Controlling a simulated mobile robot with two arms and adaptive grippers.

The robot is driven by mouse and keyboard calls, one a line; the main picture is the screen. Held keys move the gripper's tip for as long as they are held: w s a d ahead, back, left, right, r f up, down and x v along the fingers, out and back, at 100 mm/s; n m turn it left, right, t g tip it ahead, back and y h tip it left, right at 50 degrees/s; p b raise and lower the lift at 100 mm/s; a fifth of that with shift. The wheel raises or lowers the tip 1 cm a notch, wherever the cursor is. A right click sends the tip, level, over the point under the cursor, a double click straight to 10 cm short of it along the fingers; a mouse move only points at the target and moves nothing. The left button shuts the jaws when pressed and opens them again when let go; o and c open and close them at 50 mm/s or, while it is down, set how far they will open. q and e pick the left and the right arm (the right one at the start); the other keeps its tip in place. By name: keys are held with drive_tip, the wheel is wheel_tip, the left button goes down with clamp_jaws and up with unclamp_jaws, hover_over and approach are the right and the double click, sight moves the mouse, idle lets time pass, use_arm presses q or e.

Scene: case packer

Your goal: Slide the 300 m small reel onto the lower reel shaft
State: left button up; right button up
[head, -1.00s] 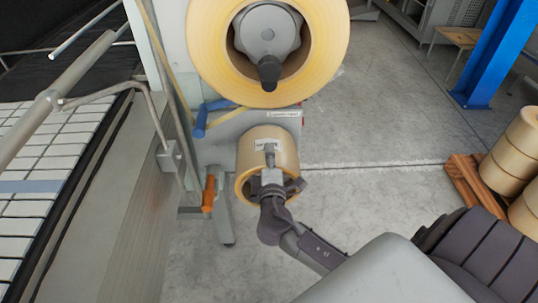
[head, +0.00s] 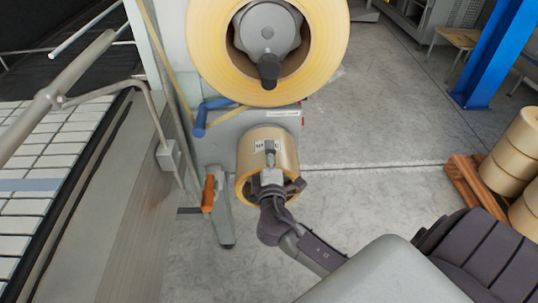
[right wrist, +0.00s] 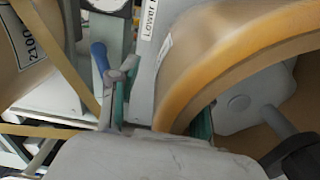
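The small tan reel (head: 284,146) sits around the lower shaft below the large upper reel, close to the machine panel. In the right wrist view its curved wall (right wrist: 215,50) fills the upper right, and a grey hub with a dark knob (right wrist: 300,152) shows inside its core. My right gripper (head: 269,165) straddles the reel's upper wall. One finger is above the outer face, the other inside the core. My left gripper is not in view.
The large yellow reel (head: 325,45) hangs directly above. A blue handle (head: 201,118) and an orange handle (head: 208,193) are left of the small reel. Stacked reels (head: 515,150) stand on a pallet at right. Bare floor lies between.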

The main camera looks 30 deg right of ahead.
drive_tip(key=shift+f, duration=0.35)
drive_tip(key=v, duration=1.2)
drive_tip(key=shift+r, duration=0.3)
drive_tip(key=shift+d, duration=0.1)
